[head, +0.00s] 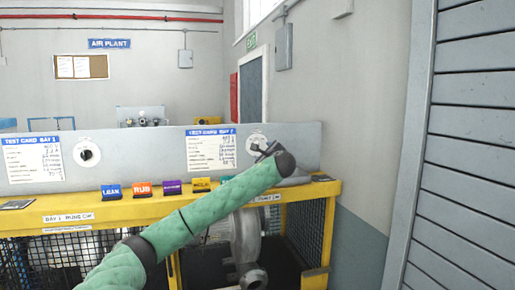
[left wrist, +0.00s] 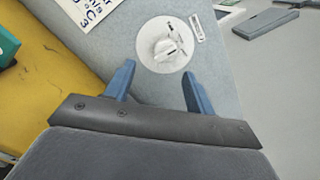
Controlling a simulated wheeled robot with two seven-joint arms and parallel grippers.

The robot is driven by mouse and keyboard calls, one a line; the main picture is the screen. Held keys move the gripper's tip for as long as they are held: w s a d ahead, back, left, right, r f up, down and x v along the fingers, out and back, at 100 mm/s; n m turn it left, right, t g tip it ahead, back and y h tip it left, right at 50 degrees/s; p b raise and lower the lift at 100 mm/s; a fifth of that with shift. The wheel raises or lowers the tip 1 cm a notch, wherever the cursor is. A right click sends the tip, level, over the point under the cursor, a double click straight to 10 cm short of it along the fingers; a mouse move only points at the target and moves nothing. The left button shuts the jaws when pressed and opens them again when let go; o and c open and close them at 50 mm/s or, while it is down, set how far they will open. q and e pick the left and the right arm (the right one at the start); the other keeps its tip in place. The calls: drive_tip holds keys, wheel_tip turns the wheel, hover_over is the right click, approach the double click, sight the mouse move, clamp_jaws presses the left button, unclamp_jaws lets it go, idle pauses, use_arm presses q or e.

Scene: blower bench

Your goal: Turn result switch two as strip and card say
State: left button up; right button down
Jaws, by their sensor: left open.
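Result switch two, a white round dial with a raised knob, sits at the right end of the grey panel (head: 256,138); in the left wrist view the dial (left wrist: 165,44) is large. My left gripper (left wrist: 160,88) is open, its two blue fingers just short of the dial, apart from the knob and empty. In the head view my left gripper (head: 264,150) is at the dial and partly covers it. The bay 2 test card (head: 211,150) hangs left of this dial; its small print is unreadable. A white strip (head: 268,198) on the yellow beam is partly hidden by my arm. My right gripper is not in view.
A second dial (head: 87,154) and the bay 1 test card (head: 33,160) are at the left. Coloured tags, including LEAK (head: 111,191) and RUB (head: 142,188), stand along the yellow ledge. A grey slatted panel (head: 465,150) fills the right side.

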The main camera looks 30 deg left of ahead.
use_arm(q)
drive_tip(key=p+x, duration=0.1)
drive_tip(key=x, duration=0.1)
drive_tip(key=p+x, duration=0.1)
drive_tip(key=x, duration=0.1)
drive_tip(key=r+p+x, duration=0.1)
drive_tip(key=p, duration=0.1)
drive_tip(key=shift+w+a, duration=0.25)
drive_tip(key=shift+w, duration=0.1)
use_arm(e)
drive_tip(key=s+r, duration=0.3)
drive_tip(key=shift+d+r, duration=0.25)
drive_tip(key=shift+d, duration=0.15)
use_arm(q)
drive_tip(key=shift+w+a+f, duration=0.15)
drive_tip(key=shift+a+f, duration=0.05)
drive_tip(key=shift+a, duration=0.05)
drive_tip(key=shift+c, duration=0.4)
drive_tip(key=shift+d, duration=0.1)
drive_tip(key=c, duration=0.9)
drive_tip(key=shift+f, duration=0.1)
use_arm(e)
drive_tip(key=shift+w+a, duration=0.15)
